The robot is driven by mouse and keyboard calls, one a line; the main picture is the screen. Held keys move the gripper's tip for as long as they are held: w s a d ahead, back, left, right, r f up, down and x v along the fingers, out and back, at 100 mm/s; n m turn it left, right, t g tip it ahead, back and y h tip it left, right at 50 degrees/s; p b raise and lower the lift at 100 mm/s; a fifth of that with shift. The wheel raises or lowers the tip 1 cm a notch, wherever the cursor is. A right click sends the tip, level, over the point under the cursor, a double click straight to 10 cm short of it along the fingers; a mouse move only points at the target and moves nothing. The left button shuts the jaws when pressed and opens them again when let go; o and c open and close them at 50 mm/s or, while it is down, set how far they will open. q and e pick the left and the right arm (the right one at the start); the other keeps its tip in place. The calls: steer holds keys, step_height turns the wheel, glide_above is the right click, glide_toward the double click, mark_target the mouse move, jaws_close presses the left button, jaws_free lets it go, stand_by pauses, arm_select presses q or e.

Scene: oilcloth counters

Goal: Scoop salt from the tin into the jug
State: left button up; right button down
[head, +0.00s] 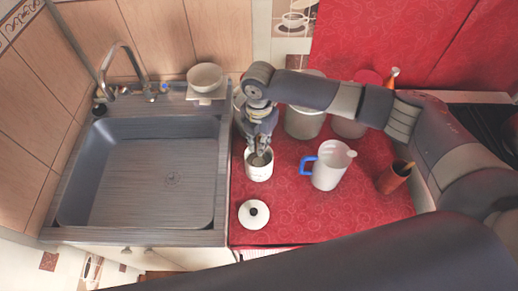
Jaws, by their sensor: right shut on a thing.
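The tin (258,174), white with dark lettering, stands upright and open on the red counter near the sink. My right gripper (262,148) points down at the tin's mouth and is shut on what looks like the scoop. The scoop is mostly hidden by the fingers and the tin's rim, and I cannot make out any salt on it. The jug (329,168), whitish with a blue handle on its left side, stands upright to the right of the tin, apart from it. My left gripper is not in view.
A white lid (254,214) with a black knob lies in front of the tin. A reddish-brown cup (393,178) holding a stick stands right of the jug. A large pale pot (304,124) stands behind. The sink (150,180) is empty. The red counter in front of the jug is clear.

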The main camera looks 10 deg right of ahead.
step_height(320, 180, up, 8)
steer(key=p, duration=0.7)
steer(key=shift+r+p, duration=0.75)
steer(key=shift+r, duration=0.4)
